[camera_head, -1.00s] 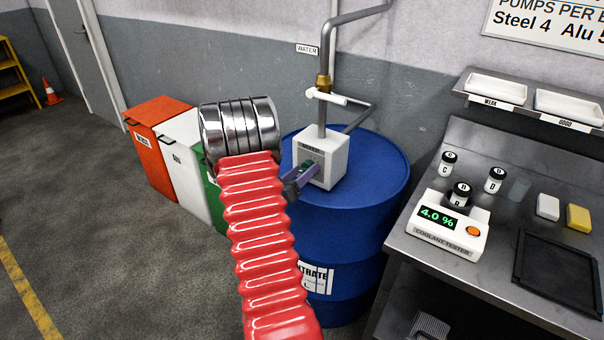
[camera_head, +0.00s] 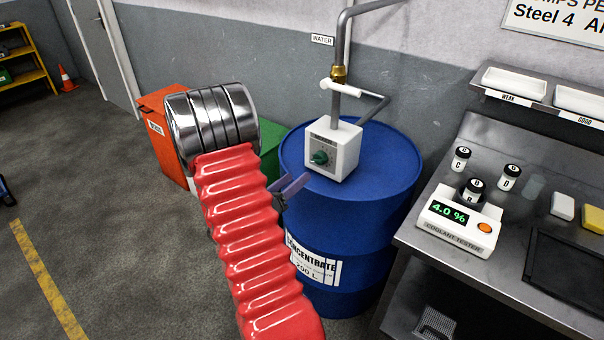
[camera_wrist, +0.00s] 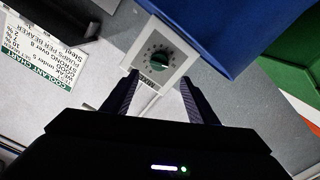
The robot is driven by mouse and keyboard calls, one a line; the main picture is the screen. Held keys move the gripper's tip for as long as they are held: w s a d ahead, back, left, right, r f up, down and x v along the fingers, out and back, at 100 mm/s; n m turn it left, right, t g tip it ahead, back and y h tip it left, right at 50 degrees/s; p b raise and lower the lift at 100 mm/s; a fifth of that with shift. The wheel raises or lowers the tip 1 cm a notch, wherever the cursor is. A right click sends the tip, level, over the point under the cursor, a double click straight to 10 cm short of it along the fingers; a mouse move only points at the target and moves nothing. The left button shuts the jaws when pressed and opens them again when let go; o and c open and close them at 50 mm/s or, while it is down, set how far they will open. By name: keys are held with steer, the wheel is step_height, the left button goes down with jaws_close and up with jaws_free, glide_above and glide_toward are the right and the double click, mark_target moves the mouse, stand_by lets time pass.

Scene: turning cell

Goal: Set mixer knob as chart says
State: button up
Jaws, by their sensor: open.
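The mixer is a white box (camera_head: 343,143) on top of the blue concentrate drum (camera_head: 398,190). Its green knob (camera_head: 319,158) faces me, with dial marks around it. In the wrist view the knob (camera_wrist: 160,58) lies ahead of the fingertips, apart from them. My gripper (camera_head: 293,188) is open and empty, left of and below the mixer in the head view, partly hidden by my arm. The fingers also show in the wrist view (camera_wrist: 158,85). The coolant chart (camera_wrist: 40,50) is in the wrist view, upside down and only partly readable. The knob's exact setting is too small to read.
The coolant tester (camera_head: 457,220) reads 4.0 % on the bench at right, with labelled bottles (camera_head: 510,177) nearby. Trays marked WEAK (camera_head: 514,83) and GOOD (camera_head: 578,99) sit above. A water pipe (camera_head: 339,45) rises behind the mixer. Orange (camera_head: 160,140) and green bins (camera_head: 270,145) stand left.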

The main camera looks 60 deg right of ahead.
steer(key=shift+w+a, duration=0.2)
steer(key=shift+a, duration=1.3)
steer(key=s+a+f+n+g+y, duration=0.4)
steer(key=s+f+n, duration=0.15)
steer(key=s, duration=0.25)
steer(key=s+a+r+n+y, duration=0.25)
steer(key=a+y, duration=0.35)
steer(key=a, duration=0.4)
steer(key=w+a+r+n+t+y, duration=0.2)
steer(key=w+a+r+t+y, duration=0.15)
steer(key=a, duration=0.65)
steer(key=w+a+r+n+t+y, duration=0.2)
steer(key=w+a+r+t, duration=0.15)
steer(key=a, duration=0.65)
steer(key=w+a+r+n+t+y, duration=0.1)
steer(key=a+r+t, duration=0.4)
steer(key=a+r, duration=0.5)
steer(key=shift+a+r+n+y, duration=0.2)
steer(key=shift+a+n+y, duration=0.3)
steer(key=shift+y, duration=0.15)
